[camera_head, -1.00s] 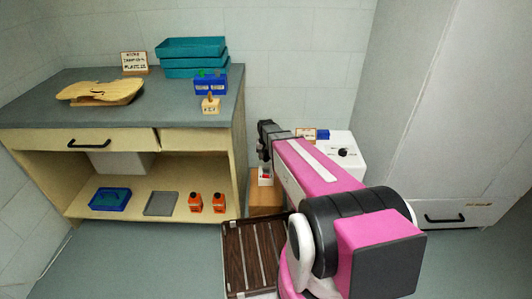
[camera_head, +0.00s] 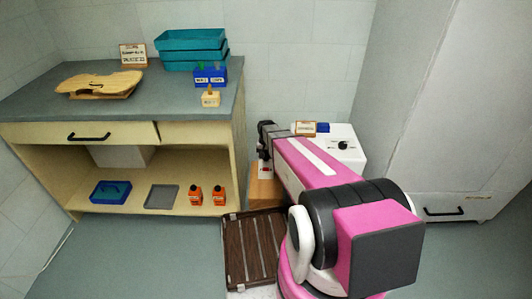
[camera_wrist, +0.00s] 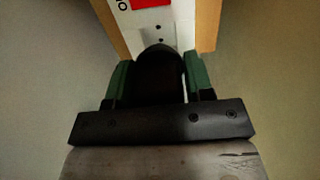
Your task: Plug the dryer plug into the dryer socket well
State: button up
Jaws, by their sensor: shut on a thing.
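In the wrist view my gripper (camera_wrist: 158,82) has green-padded fingers shut on a black, round-ended plug (camera_wrist: 158,72). Just beyond the plug is a white socket panel (camera_wrist: 178,18) with small dark holes and a red patch, mounted on a wooden block (camera_wrist: 208,22). The plug's front end overlaps the panel's lower part in this view; its pins are hidden, and I cannot tell whether it touches. In the head view my gripper (camera_head: 265,152) points down over the white-and-red socket unit (camera_head: 265,171), and the plug cannot be made out.
A white box with a dark knob (camera_head: 345,146), likely the dryer, stands right of my arm, with a small sign (camera_head: 304,128) beside it. A workbench (camera_head: 130,133) is at the left, a brown slatted panel (camera_head: 250,255) in front, and a grey cabinet (camera_head: 440,110) at the right.

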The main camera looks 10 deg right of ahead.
aim_at(266, 160)
jog(key=shift+f, duration=0.75)
jog(key=shift+f, duration=1)
dwell(1.0)
jog(key=o, duration=1)
jog(key=shift+c, duration=0.2)
notch_tip(266, 160, up, 11)
jog(key=shift+f, duration=0.1)
jog(key=s+r+n, duration=0.1)
jog(key=s+r, duration=0.3)
jog(key=s, duration=0.6)
jog(key=s+r+n, duration=0.1)
jog(key=s+r, duration=0.4)
jog(key=s, duration=0.5)
jog(key=shift+s, duration=0.25)
